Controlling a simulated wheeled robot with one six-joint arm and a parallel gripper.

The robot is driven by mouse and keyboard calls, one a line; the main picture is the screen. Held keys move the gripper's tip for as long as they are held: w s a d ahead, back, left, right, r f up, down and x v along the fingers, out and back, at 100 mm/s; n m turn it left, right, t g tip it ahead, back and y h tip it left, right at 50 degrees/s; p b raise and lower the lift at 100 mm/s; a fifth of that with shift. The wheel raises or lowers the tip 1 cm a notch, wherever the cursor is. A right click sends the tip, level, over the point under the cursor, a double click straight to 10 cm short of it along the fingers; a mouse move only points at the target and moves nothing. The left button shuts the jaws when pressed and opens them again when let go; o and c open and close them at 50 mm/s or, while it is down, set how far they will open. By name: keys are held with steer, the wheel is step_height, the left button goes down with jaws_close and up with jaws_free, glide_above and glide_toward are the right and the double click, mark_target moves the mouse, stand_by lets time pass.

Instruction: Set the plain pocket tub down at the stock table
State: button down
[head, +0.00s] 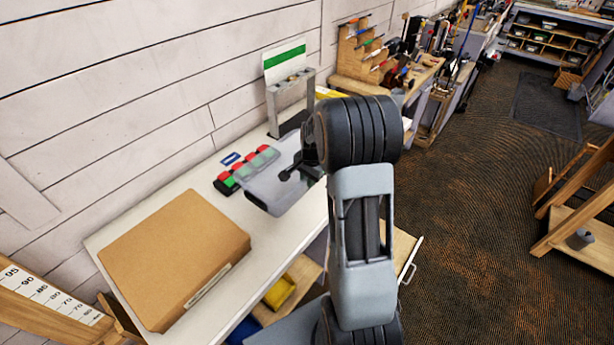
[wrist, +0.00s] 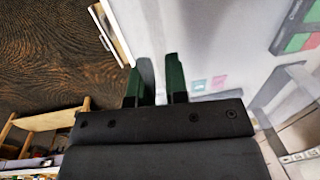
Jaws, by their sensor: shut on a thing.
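My gripper (wrist: 154,80) shows in the wrist view as two dark green fingers. They are close together, shut on a grey piece (wrist: 147,78) between them. I take this piece for the plain pocket tub, but little of it shows and its shape cannot be told. The stock table (head: 157,193) is the long white table along the wall in the head view. My arm reaches over its right part, and the fingers are hidden there. Whether the tub touches the table top cannot be told.
A brown cardboard box (head: 175,257) covers the table's near end. Several red and green pieces (head: 235,170) lie mid-table, close to my wrist. Behind stands a grey frame with a green-striped card (head: 285,62).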

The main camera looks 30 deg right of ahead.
steer(key=shift+a, duration=0.1)
steer(key=shift+f+b, duration=2.85)
steer(key=shift+f, duration=0.75)
steer(key=shift+f+b, duration=0.3)
steer(key=shift+f, duration=0.1)
steer(key=c, duration=1.1)
jaws_free()
steer(key=shift+o, duration=0.2)
step_height(320, 180, up, 14)
steer(key=s+b, duration=0.1)
steer(key=shift+s+d, duration=0.3)
steer(key=shift+f, duration=0.1)
